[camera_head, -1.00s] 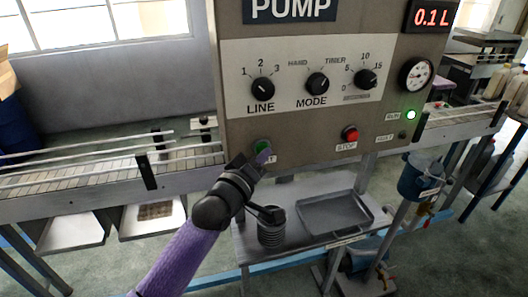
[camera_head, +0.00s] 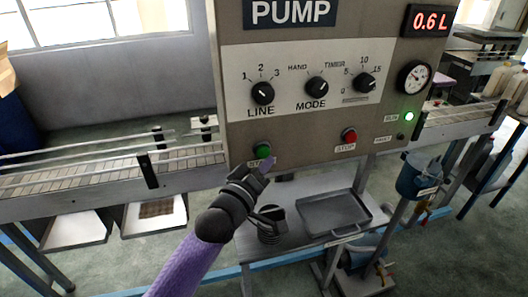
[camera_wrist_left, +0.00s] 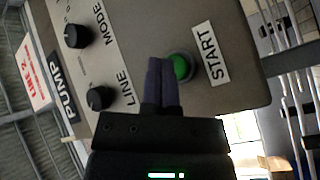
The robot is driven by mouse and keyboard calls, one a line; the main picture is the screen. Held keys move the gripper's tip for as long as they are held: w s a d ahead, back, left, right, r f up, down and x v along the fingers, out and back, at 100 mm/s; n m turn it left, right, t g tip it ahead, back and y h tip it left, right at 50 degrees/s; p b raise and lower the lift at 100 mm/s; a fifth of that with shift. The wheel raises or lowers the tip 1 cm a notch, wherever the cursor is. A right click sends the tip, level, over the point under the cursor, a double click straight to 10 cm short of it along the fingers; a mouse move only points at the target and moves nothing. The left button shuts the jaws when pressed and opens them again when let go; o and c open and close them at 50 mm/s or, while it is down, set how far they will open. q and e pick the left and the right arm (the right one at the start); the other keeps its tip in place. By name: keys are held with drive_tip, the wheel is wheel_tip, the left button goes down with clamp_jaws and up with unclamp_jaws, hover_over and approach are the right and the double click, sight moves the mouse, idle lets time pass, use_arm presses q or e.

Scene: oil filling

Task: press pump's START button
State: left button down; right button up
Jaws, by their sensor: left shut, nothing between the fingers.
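The pump's control panel (camera_head: 300,133) fills the upper middle of the head view. Its green START button (camera_head: 263,151) is at the lower left of the panel, with the label below it partly hidden by my gripper. My left gripper (camera_head: 270,163) is shut and empty, its fingertips just below and right of the button. In the left wrist view the shut fingers (camera_wrist_left: 162,62) are beside the green button (camera_wrist_left: 181,66) and the START label (camera_wrist_left: 210,54) is clear; I cannot tell whether they touch. The display (camera_head: 431,19) reads 0.6 L. My right gripper is out of view.
The red STOP button (camera_head: 349,136) is right of START. The RUN lamp (camera_head: 409,116) is lit green. LINE (camera_head: 262,93) and MODE (camera_head: 317,88) knobs are above. A table with a grey tray (camera_head: 333,213) stands below the panel; a conveyor (camera_head: 100,176) runs left.

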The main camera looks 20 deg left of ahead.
use_arm(q)
drive_tip(key=s+d+p, duration=0.1)
drive_tip(key=s+p, duration=0.1)
drive_tip(key=s+d+p, duration=0.1)
drive_tip(key=s, duration=0.1)
drive_tip(key=shift+d, duration=0.35)
idle(0.4)
